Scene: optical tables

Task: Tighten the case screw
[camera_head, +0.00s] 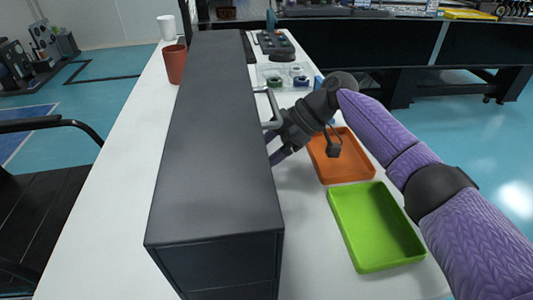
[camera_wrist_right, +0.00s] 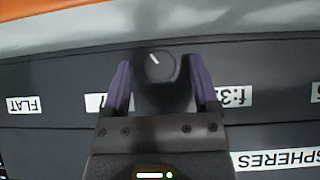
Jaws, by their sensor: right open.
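The case (camera_head: 212,130) is a long dark box standing on the white table in the head view. Its labelled dark face (camera_wrist_right: 60,75) fills much of the right wrist view. A round dark screw head (camera_wrist_right: 159,65) with a short, slanted white mark shows on that face. My right gripper (camera_head: 273,147) is at the case's right side. In the right wrist view, my right gripper (camera_wrist_right: 160,72) is open, with one purple finger on each side of the screw head and a visible gap to each. The screw is hidden in the head view. My left gripper is not in view.
A metal handle (camera_head: 271,108) sticks out from the case's right side beside my gripper. An orange tray (camera_head: 340,170) and a green tray (camera_head: 375,228) lie to the right. A red-brown cup (camera_head: 175,64) and a white cup (camera_head: 167,27) stand left of the case.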

